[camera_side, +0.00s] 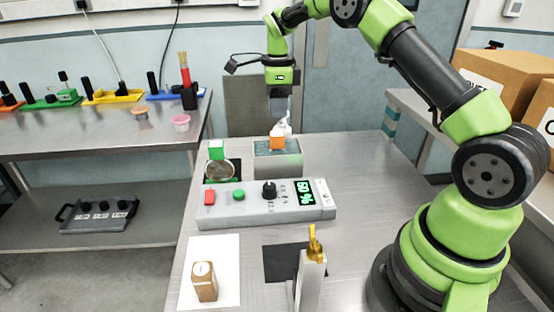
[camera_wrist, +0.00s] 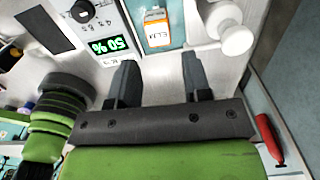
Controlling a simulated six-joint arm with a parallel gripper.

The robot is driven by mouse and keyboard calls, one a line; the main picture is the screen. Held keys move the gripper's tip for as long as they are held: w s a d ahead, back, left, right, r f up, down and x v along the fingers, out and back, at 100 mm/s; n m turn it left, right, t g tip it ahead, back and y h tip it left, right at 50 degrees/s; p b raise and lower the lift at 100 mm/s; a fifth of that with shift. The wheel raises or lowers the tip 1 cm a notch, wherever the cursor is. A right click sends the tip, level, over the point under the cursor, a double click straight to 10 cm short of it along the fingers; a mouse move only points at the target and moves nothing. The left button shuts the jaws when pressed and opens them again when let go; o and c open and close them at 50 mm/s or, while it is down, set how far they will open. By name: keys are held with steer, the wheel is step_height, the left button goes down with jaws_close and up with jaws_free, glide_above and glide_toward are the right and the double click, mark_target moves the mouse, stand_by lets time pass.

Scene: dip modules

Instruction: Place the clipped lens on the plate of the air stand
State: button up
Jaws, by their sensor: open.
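My gripper (camera_side: 280,110) is open and empty, pointing down above the tank (camera_side: 279,166). Its two fingers also show apart in the wrist view (camera_wrist: 160,72). An orange block with a white label (camera_side: 277,143) sits at the tank's top, below the fingers; it also shows in the wrist view (camera_wrist: 157,28). A round lens-like disc (camera_side: 219,171) with a green block (camera_side: 217,150) above it stands left of the tank, on a dark base. I cannot tell which is the clipped lens. I cannot clearly make out the air stand or its plate.
A grey control box (camera_side: 262,203) with knob and display stands in front of the tank. A white rounded thing (camera_wrist: 236,40) is close to the tank. A post with a gold clip (camera_side: 314,244) and a brown bottle (camera_side: 204,281) stand nearer the front.

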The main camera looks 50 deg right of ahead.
mark_target(277, 133)
step_height(277, 133, down, 10)
steer(key=shift+a+r, duration=0.1)
jaws_close()
stand_by(0.5)
